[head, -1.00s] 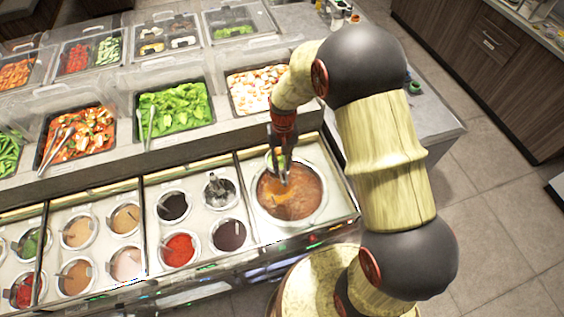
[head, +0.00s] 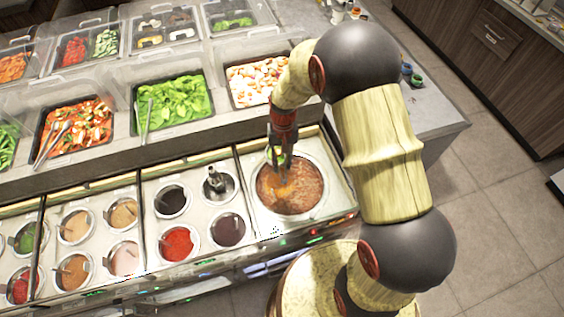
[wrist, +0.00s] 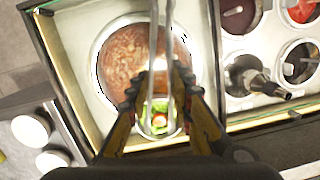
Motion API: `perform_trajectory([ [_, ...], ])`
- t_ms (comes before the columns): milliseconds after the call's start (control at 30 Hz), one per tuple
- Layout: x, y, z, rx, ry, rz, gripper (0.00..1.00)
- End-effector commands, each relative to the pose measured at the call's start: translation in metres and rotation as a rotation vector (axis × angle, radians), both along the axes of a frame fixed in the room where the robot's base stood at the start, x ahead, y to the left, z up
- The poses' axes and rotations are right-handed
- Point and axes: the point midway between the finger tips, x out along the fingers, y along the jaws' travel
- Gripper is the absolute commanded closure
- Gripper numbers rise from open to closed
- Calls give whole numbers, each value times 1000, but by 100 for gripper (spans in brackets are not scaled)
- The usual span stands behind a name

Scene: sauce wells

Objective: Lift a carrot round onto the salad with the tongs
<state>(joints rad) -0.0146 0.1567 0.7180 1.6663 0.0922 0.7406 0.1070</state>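My gripper (head: 279,148) hangs above the large round soup well (head: 318,190) at the right end of the counter. In the wrist view, my fingers (wrist: 160,80) are closed on either side of the metal tongs (wrist: 153,40), whose two arms run between them toward the soup well. A small patch of green leaves with a red piece, apparently the salad (wrist: 160,120), shows between my fingers. In the head view a small pale green patch (head: 275,157) shows by the gripper. I cannot make out a carrot round at the tong tips. An orange patch (head: 279,193) lies below them over the soup.
Small sauce wells (head: 178,242) line the front left. A metal handle (head: 214,178) stands up from one well near the soup. Behind a raised ledge are trays of greens (head: 175,100), pale chopped pieces (head: 258,82) and an orange-red mix (head: 75,128), under clear covers.

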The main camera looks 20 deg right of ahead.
Motion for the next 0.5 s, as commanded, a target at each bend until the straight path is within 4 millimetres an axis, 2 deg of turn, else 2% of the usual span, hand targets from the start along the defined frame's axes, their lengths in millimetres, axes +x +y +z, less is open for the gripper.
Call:
perform_trajectory([
  [333,0,0,2,0,-1,0,81],
  [500,1,0,18,0,-2,0,81],
])
